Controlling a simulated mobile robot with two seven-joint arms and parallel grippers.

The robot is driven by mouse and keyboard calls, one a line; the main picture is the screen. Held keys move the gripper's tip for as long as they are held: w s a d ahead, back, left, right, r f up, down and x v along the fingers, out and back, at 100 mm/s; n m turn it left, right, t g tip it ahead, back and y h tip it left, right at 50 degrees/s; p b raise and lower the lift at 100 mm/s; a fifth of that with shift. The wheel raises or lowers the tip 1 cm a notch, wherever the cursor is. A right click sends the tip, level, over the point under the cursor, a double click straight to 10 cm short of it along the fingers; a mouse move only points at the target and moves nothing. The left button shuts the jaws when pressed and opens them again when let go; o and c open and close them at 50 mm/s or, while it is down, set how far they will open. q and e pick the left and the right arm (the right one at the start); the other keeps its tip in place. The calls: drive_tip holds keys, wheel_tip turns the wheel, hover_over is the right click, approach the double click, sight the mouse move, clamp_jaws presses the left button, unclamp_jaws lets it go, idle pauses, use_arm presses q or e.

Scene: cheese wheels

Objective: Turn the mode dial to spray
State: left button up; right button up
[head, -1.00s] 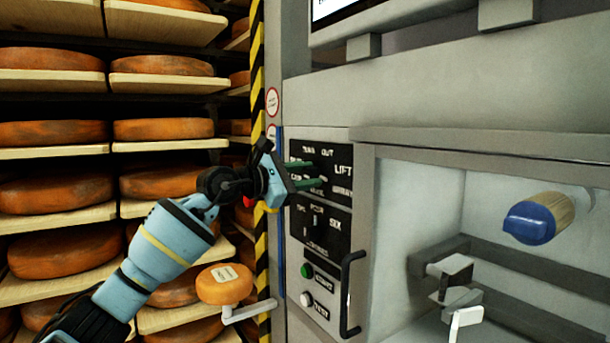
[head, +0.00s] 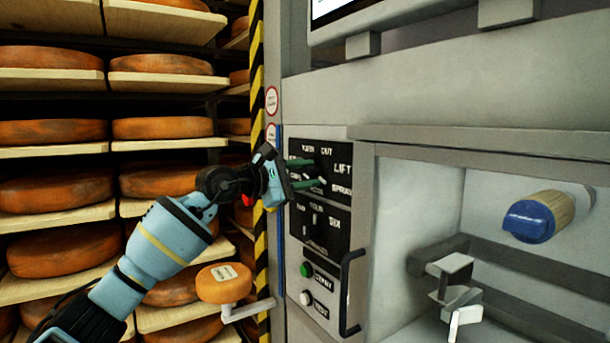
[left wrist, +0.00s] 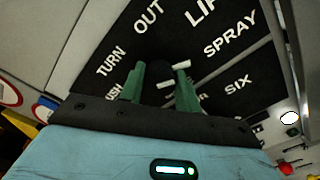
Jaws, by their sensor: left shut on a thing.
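The mode dial (head: 321,172) is a dark knob on the upper black panel, ringed by white words such as TURN, OUT, LIFT and SPRAY. My left gripper (head: 317,173) reaches it from the left, with its two green fingers shut on the knob, one on each side. In the left wrist view, the dark dial (left wrist: 158,74) shows between the green fingers, partly hidden, and SPRAY stands up and to the right of it. Small white marks show by the fingers; I cannot tell for sure which word the dial points at. My right gripper is not in view.
Below is a second dial (head: 315,221) marked SIX, then a green button (head: 307,270), a white button (head: 306,298) and a black handle (head: 346,295). An open bay with a blue-capped roller (head: 530,221) is at right. Cheese shelves (head: 60,220) fill the left.

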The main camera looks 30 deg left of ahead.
use_arm(q)
drive_tip(key=o, duration=1)
drive_tip(key=shift+c, duration=0.2)
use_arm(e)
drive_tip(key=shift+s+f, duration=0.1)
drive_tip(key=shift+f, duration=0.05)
use_arm(q)
drive_tip(key=shift+s+a+f, duration=0.1)
drive_tip(key=shift+s+a, duration=0.1)
drive_tip(key=shift+s, duration=0.1)
drive_tip(key=b+v, duration=0.2)
drive_tip(key=v, duration=0.5)
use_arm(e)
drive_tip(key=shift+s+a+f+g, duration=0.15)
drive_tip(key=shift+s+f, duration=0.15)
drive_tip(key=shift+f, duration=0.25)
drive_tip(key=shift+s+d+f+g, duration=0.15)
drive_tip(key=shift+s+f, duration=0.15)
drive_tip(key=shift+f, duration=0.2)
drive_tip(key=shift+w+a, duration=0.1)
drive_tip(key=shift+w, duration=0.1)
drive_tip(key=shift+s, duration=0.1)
